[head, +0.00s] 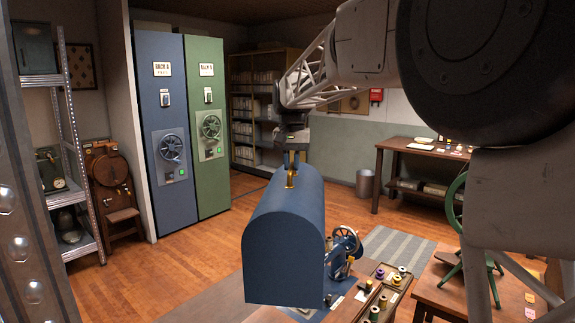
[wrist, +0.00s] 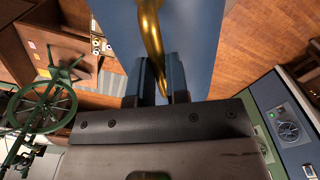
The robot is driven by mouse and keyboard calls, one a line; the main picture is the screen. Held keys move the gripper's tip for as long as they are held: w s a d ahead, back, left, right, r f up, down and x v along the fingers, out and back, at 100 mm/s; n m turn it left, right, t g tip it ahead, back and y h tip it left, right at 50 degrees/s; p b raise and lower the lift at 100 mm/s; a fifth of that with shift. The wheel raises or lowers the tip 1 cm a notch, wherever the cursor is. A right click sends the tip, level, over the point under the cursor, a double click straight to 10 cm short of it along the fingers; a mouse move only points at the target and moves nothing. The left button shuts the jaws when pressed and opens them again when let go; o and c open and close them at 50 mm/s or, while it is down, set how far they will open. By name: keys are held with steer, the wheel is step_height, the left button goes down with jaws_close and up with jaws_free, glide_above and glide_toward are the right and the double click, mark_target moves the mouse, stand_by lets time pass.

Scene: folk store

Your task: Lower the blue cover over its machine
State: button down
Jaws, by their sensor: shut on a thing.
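The blue cover (head: 284,245), a box with a rounded top and a brass handle (head: 290,177), hangs in the middle of the head view. My gripper (head: 292,165) is shut on the brass handle, above the cover's top. The wrist view shows the handle (wrist: 151,40) between my two fingers (wrist: 160,95), with the blue cover (wrist: 205,45) behind it. A blue machine with a handwheel (head: 345,245) stands on the table just right of the cover and partly behind it. The cover hides the rest of the machine. I cannot tell how high the cover's lower edge is above the table.
A tray of thread spools (head: 388,290) lies on the table right of the machine. A green wheel on a stand (head: 460,230) is at the right. Tall blue (head: 160,130) and green (head: 207,120) cabinets stand behind left. Open wooden floor lies between.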

steer(key=shift+w+d+m, duration=1.1)
steer(key=shift+w+d, duration=0.75)
steer(key=shift+d, duration=0.2)
steer(key=shift+w+d, duration=0.1)
steer(key=w+d+m, duration=0.4)
steer(key=w+d, duration=0.4)
steer(key=shift+d, duration=0.3)
stand_by(0.4)
stand_by(0.4)
steer(key=shift+f, duration=0.15)
step_height(320, 180, down, 7)
steer(key=shift+f, duration=0.2)
stand_by(1.6)
steer(key=shift+f, duration=0.15)
stand_by(0.4)
